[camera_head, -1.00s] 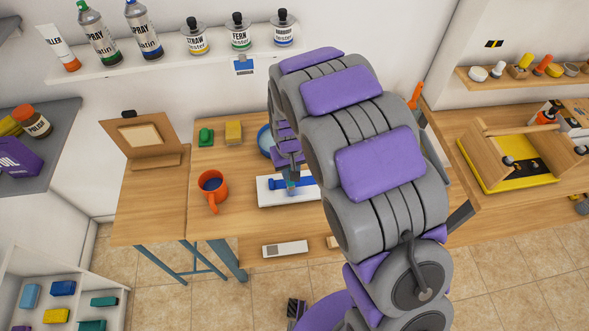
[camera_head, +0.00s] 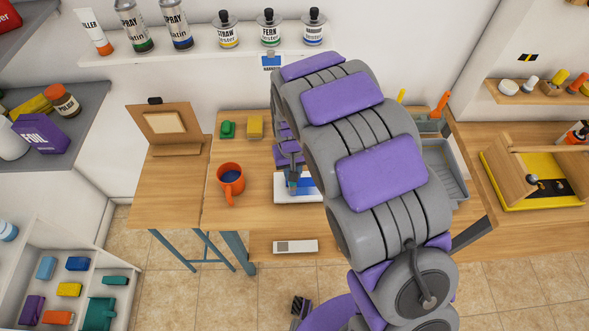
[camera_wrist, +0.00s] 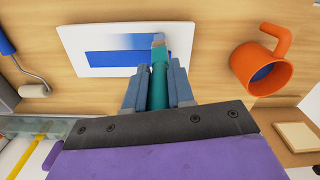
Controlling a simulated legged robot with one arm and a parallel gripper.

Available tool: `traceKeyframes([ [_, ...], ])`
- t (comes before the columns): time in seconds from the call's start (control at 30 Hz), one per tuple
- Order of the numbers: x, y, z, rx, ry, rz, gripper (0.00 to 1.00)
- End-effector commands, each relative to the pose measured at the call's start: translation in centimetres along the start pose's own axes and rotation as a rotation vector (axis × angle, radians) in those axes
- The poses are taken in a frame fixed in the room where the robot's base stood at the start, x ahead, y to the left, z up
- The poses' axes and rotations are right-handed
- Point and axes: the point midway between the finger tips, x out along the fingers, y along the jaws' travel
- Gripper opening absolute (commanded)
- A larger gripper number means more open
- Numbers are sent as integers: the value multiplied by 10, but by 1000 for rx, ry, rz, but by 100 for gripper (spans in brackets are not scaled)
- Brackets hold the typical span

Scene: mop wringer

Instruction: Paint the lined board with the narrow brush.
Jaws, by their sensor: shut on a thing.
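My gripper (camera_wrist: 159,85) is shut on a teal-handled narrow brush (camera_wrist: 158,75), with its pale bristles pointing at the board. The white board (camera_wrist: 77,40) lies flat on the table, with a solid blue band and a fainter blue patch beside it. The bristle tip is over the board's right part in the wrist view, at the end of the blue; I cannot tell whether it touches. In the head view the board (camera_head: 281,192) is partly hidden by my arm and gripper (camera_head: 292,185). An orange mug (camera_head: 230,187) with blue inside stands to its left; it also shows in the wrist view (camera_wrist: 258,66).
A paint roller (camera_wrist: 34,88) lies beside the board in the wrist view. Green and yellow blocks (camera_head: 255,126) sit behind the mug. A small easel (camera_head: 166,122) stands at the left. A grey tray (camera_head: 452,186) is right of my arm. Bare table lies between mug and board.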

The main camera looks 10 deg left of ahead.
Motion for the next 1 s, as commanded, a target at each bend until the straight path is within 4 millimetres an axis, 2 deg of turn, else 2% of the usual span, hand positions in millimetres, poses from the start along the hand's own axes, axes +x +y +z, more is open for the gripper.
traceKeyframes([
  [0.3, 1, 22, 4, 2, 0, -1, 0],
  [1.0, -1, 53, 10, 0, 0, 0, 0],
])
